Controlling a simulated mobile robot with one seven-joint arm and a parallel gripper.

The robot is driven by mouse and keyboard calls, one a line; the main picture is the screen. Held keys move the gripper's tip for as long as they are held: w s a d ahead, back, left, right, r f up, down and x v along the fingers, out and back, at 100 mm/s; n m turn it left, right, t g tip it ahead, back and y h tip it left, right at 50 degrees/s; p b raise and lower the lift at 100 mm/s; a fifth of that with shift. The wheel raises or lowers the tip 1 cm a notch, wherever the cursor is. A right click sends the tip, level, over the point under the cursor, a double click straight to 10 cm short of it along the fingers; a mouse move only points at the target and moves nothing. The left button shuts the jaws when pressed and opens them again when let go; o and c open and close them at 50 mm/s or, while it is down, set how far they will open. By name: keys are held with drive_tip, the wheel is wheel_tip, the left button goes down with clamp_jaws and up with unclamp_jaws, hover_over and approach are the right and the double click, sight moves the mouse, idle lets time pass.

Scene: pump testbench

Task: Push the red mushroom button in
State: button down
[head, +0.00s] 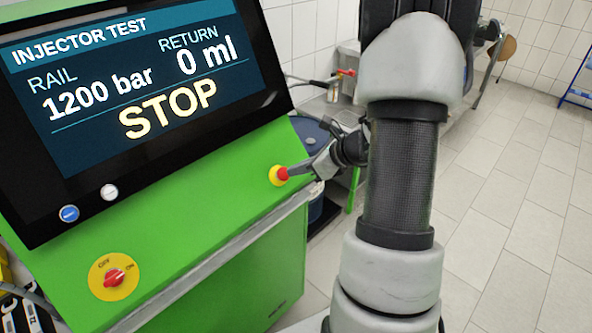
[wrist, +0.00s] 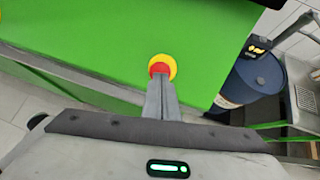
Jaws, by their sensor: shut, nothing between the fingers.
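The red mushroom button (head: 283,174) sits on a yellow round base (head: 274,176) at the right end of the green bench panel in the head view. My gripper (head: 290,173) is shut and its fingertips are at the button's red cap, seemingly touching it. In the wrist view the red cap (wrist: 159,68) shows just beyond the closed fingertips (wrist: 158,80), with the yellow base around it. The fingers cover the lower part of the cap. How far the button is pressed in cannot be told. The screen (head: 140,75) reads STOP, 1200 bar and 0 ml.
A yellow rotary switch with a red knob (head: 114,278) is at the lower left of the green panel (head: 200,215). A blue button (head: 69,213) and a white button (head: 109,192) are under the screen. A blue drum (wrist: 252,80) stands right of the bench. Tiled floor at right is clear.

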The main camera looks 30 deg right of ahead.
drive_tip(key=v, duration=1.2)
drive_tip(key=shift+f, duration=0.1)
